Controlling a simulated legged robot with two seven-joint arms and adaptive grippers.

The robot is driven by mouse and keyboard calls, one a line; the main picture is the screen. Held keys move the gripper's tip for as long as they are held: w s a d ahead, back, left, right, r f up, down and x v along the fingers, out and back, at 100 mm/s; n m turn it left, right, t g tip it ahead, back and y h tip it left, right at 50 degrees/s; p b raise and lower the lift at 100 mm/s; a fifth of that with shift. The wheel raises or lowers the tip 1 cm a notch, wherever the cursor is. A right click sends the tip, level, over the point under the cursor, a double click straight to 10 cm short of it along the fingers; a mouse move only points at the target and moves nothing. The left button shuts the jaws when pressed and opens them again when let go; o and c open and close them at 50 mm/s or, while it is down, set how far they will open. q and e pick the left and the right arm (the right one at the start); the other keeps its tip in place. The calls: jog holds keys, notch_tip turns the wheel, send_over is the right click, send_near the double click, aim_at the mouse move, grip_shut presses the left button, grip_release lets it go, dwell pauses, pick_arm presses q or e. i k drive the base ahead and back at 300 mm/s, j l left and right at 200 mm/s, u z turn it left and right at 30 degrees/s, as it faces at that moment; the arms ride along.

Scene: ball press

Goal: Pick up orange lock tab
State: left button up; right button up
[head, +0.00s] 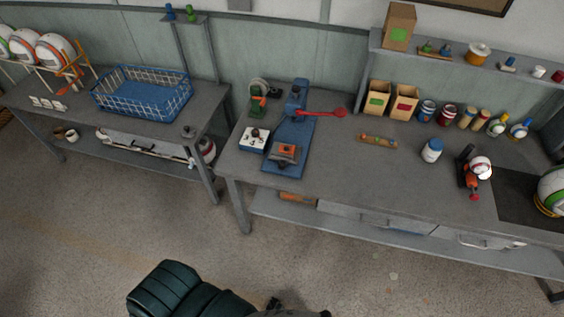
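A blue press (292,130) with a long red-ended lever (325,113) stands near the left end of the right workbench. A small orange piece (288,149) sits on a block at the press's front end. Another small orange part (262,101) shows by a green device (255,104) behind the press. I cannot tell for sure which of these is the lock tab. Neither of my grippers can be made out in the head view, and nothing is seen touching the press.
A white box with knobs (254,140) stands left of the press. A blue wire basket (142,94) is on the left bench. Bare benchtop lies before the strip.

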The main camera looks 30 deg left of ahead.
aim_at(283, 149)
jog(key=i+l+u, duration=0.5)
jog(key=i+l, duration=0.2)
